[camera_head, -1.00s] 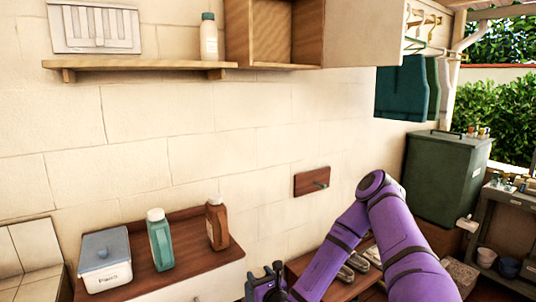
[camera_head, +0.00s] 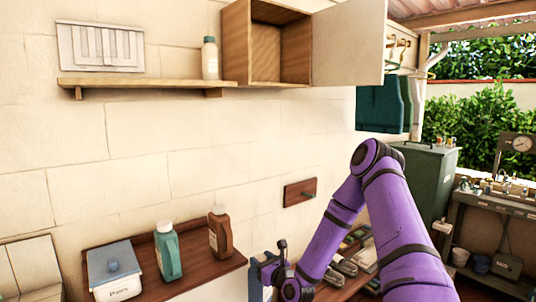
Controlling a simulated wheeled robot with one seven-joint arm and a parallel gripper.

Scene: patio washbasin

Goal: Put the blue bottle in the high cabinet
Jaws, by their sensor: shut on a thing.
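The high cabinet (camera_head: 236,45) is a wooden box on the wall at top centre. Its pale door (camera_head: 350,42) stands open to the right, and the visible inside looks empty. My gripper (camera_head: 266,268) is low in the centre, well below the cabinet, shut on a pale blue thing that appears to be the blue bottle (camera_head: 256,288). Only a small part of it shows at the lower picture edge; the rest is hidden or out of view.
A wall shelf (camera_head: 140,83) left of the cabinet holds a white bottle (camera_head: 210,60). Below, a wooden top (camera_head: 195,262) carries a teal bottle (camera_head: 168,252), a brown bottle (camera_head: 220,232) and a lidded white box (camera_head: 115,272). Hanging clothes (camera_head: 380,107) are right of the cabinet.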

